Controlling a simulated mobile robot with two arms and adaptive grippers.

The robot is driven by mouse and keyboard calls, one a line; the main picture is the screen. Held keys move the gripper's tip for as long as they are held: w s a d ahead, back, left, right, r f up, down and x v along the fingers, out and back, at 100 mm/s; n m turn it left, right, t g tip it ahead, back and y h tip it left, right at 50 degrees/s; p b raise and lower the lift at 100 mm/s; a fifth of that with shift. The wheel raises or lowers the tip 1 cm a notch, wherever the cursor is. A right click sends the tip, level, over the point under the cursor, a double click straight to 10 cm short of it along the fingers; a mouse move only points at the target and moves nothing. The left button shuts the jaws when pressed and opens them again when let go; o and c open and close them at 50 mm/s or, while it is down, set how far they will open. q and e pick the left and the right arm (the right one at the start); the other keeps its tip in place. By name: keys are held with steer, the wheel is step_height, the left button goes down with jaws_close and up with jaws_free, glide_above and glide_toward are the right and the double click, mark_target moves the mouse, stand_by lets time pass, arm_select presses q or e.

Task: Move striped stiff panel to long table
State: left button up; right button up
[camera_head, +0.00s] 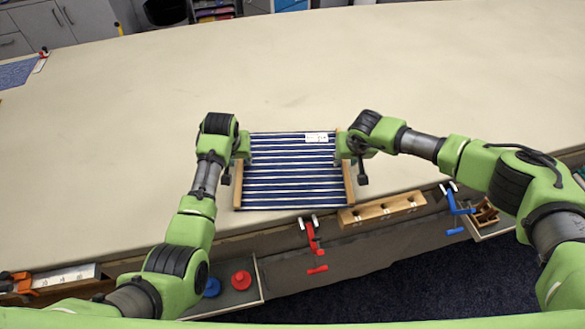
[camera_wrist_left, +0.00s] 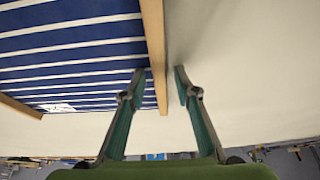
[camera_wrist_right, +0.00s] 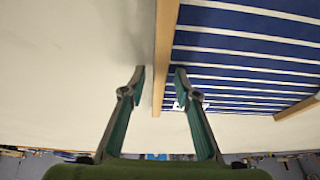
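The striped stiff panel (camera_head: 290,175) is blue with white stripes, with a wooden rail along its left and right sides and a white label near its far right corner. It is by the front edge of the long table (camera_head: 420,75); I cannot tell whether it rests on the cloth. My left gripper (camera_head: 235,170) is open at the left rail, one finger on each side, as the left wrist view shows (camera_wrist_left: 159,70). My right gripper (camera_head: 353,170) is open around the right rail; the right wrist view shows gaps beside it (camera_wrist_right: 159,69).
A wooden block with holes (camera_head: 382,210), a red clamp (camera_head: 312,240) and a blue clamp (camera_head: 457,207) are along the table's front edge. A tray below holds red (camera_head: 241,280) and blue pieces. The table beyond the panel is clear.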

steer(key=shift+f, duration=0.1)
arm_select(q)
steer(key=shift+r, duration=0.35)
arm_select(e)
steer(key=shift+w, duration=0.1)
steer(key=shift+s+r, duration=0.25)
steer(key=shift+r, duration=0.4)
arm_select(q)
steer(key=v, duration=1.1)
steer(key=shift+s, duration=0.15)
arm_select(e)
steer(key=v, duration=1)
steer(key=shift+r, duration=0.3)
arm_select(q)
steer(key=shift+r, duration=0.1)
arm_select(e)
steer(key=shift+s, duration=0.15)
